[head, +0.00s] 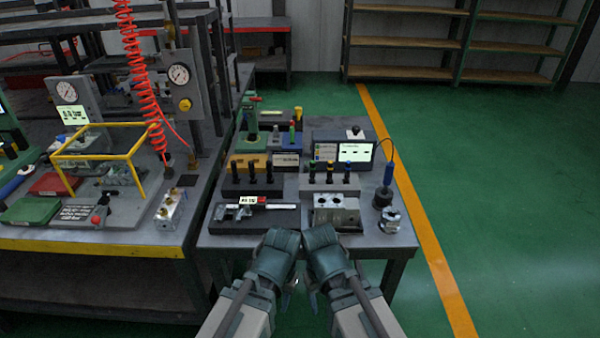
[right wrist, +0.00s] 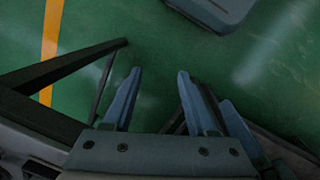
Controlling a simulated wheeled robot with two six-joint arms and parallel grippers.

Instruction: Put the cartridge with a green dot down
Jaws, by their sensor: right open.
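No green dot can be made out on any cartridge. Three dark upright cartridges with coloured tops (head: 329,173) stand in a grey rack at the middle right of the bench in the head view. Several dark cartridges (head: 252,172) stand in a dark rack to their left. My right gripper (right wrist: 155,90) is open and empty, with bare floor between its fingers in the right wrist view. In the head view my right gripper (head: 314,290) hangs at the bench's front edge. My left gripper (head: 288,283) is beside it, its fingers too small and dark to read.
A metal valve block (head: 337,213) sits at the bench's front, beside a dark tray with a caliper (head: 258,217). A small display (head: 343,151) stands behind the racks. A cluttered bench with a yellow frame (head: 98,158) is at left.

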